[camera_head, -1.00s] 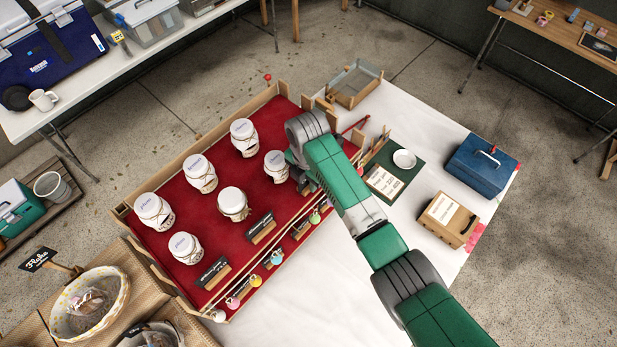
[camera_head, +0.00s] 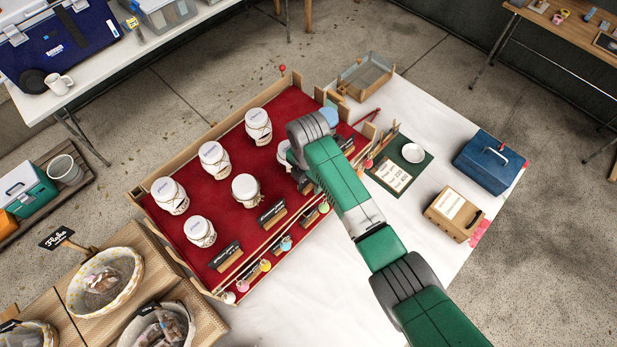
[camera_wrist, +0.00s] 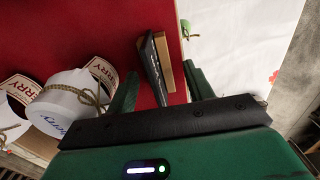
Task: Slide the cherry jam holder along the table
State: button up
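A dark sign in a wooden holder (camera_wrist: 160,65) stands on the red cloth between my gripper's two green fingers in the wrist view. My gripper (camera_wrist: 160,88) is open around it, with a gap on the left finger's side; contact cannot be told. The sign's text is unreadable from here. Jars with white lids (camera_wrist: 65,105) and labels ending in "RRY" are just left of the fingers. In the head view my arm hides the fingertips, and a dark sign holder (camera_head: 304,184) shows beside the wrist. A white-lidded jar (camera_head: 285,152) is partly hidden by the arm.
Several jars, one of them here (camera_head: 245,190), stand on the red cloth (camera_head: 235,150). More sign holders (camera_head: 272,215) line the front, beside small coloured hanging ornaments (camera_head: 265,265). A wooden rim (camera_head: 200,145) borders the stand. White tablecloth (camera_head: 320,290) lies clear in front.

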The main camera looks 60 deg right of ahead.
notch_tip(320, 180, up, 8)
jog(key=shift+f, duration=0.1)
dwell(0.4)
dwell(0.5)
jog(key=w+a+r+m+t+h+p, duration=0.25)
jog(key=w+a+r+t, duration=0.45)
jog(key=w+r, duration=0.65)
jog(key=w+a+r+m+t+p, duration=0.1)
jog(key=w+a+r+m+t, duration=0.2)
jog(key=a+r, duration=0.5)
jog(key=w+a+r+m+t, duration=0.15)
jog(key=w+a+r, duration=0.3)
jog(key=r, duration=0.55)
jog(key=s+a+r+m+t+y+p, duration=0.15)
jog(key=s+a+r+t, duration=0.3)
jog(key=a+r, duration=0.55)
jog(key=s+a+r+m+t+p, duration=0.1)
jog(key=s+a+r+m+t, duration=0.4)
jog(key=r, duration=0.8)
jog(key=s+a+r+m+t+y, duration=0.1)
jog(key=s+a+r+t, duration=0.3)
jog(key=s+a+r, duration=0.1)
notch_tip(320, 180, up, 2)
jog(key=shift+s+r, duration=0.25)
jog(key=shift+s, duration=0.55)
